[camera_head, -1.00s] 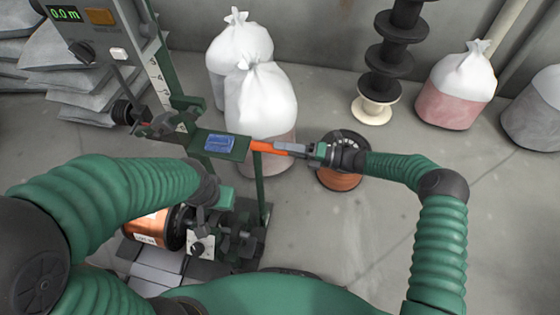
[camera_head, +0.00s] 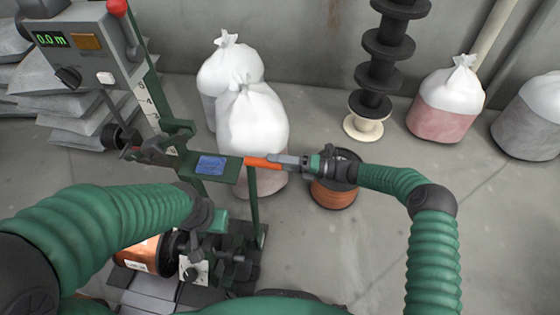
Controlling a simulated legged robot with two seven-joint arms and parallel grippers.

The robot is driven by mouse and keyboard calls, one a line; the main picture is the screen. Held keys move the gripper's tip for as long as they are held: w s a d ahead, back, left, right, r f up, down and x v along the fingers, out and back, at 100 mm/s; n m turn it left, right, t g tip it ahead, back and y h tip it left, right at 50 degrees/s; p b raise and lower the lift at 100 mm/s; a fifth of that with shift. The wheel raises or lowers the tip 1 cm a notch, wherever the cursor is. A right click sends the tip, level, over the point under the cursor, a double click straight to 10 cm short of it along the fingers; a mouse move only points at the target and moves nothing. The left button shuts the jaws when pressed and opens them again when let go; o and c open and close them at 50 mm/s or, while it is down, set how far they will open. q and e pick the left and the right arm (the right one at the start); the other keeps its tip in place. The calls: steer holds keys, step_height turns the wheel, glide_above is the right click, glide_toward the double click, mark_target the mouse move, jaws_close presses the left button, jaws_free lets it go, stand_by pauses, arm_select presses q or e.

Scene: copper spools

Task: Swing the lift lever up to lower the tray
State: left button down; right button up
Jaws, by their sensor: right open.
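An orange bar (camera_head: 262,162), which looks like the lever's handle, sticks out to the right from a green plate (camera_head: 228,172) with a blue pad. My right gripper (camera_head: 292,162) is at the bar's right end, its jaws open; whether they touch the bar cannot be told. My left arm reaches in from the left to the lower part of the machine. My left gripper (camera_head: 217,222) is partly hidden there, and its jaws are not clear. A copper spool (camera_head: 145,252) sits low on the machine beside it. I cannot clearly make out the tray.
A control box (camera_head: 88,48) reading 0.0 m, with a red knob (camera_head: 117,6), stands at upper left. White sacks (camera_head: 252,118) stand just behind the bar. Another copper spool (camera_head: 335,194) is on the floor below my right wrist. Black stacked spools (camera_head: 378,75) stand behind.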

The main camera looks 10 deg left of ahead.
steer(key=s+d+p, duration=0.1)
steer(key=d+p, duration=0.2)
steer(key=d, duration=1.3)
steer(key=shift+s+d+p, duration=0.25)
steer(key=shift+d+p, duration=0.05)
steer(key=shift+d, duration=0.1)
steer(key=shift+s, duration=0.1)
